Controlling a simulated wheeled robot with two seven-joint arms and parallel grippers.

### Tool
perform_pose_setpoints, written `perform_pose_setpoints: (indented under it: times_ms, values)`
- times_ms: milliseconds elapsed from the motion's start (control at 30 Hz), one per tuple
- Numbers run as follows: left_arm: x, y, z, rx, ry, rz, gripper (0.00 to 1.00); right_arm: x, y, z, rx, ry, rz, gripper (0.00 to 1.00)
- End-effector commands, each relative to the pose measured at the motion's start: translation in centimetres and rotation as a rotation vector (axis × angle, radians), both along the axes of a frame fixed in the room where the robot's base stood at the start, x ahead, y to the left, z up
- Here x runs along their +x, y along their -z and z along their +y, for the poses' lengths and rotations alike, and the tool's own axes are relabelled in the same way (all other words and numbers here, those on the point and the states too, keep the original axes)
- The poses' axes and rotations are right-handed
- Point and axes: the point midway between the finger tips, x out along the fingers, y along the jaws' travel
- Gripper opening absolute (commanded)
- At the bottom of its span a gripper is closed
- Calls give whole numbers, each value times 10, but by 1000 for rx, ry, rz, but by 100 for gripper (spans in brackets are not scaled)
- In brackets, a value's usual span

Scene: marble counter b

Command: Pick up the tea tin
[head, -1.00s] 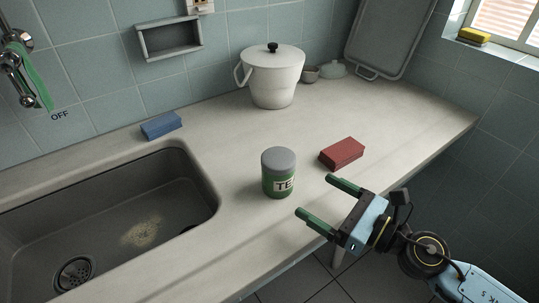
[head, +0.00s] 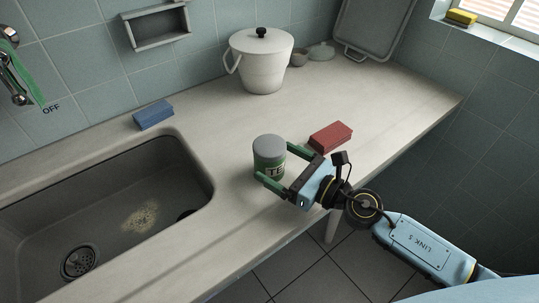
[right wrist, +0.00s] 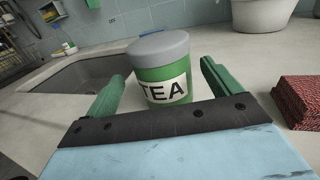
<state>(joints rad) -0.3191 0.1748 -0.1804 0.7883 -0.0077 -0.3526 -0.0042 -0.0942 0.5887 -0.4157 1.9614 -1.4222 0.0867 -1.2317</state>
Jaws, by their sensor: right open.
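The tea tin (head: 268,155) is a green can with a grey lid and a white label reading TEA. It stands upright on the counter, right of the sink. My right gripper (head: 273,164) is open, with its green fingers reaching to either side of the tin. In the right wrist view the tin (right wrist: 162,72) stands between and slightly beyond the open fingers, with gaps visible on both sides. The gripper hides part of the tin's lower front in the head view. My left gripper is not in view.
A red sponge-like block (head: 330,137) lies close to the right finger. A blue block (head: 153,115) lies behind the sink (head: 110,215). A white lidded pot (head: 262,65) stands at the back. The counter (head: 215,115) between pot and tin is clear.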

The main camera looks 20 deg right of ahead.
Motion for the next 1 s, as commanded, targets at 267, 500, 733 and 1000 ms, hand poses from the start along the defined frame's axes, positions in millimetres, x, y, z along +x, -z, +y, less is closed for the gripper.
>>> perform_pose_setpoints:
  times_ms: [267, 500, 733, 1000]
  values:
    - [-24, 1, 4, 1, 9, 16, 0, 27, -4, 15, 2, 0, -1, 90]
    - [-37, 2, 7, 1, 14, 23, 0, 44, -2, 28, 0, 0, 0, 90]
    - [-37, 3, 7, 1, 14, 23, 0, 44, -1, 28, -1, -1, 1, 87]
    - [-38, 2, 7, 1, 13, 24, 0, 44, -1, 28, -1, 0, 1, 52]
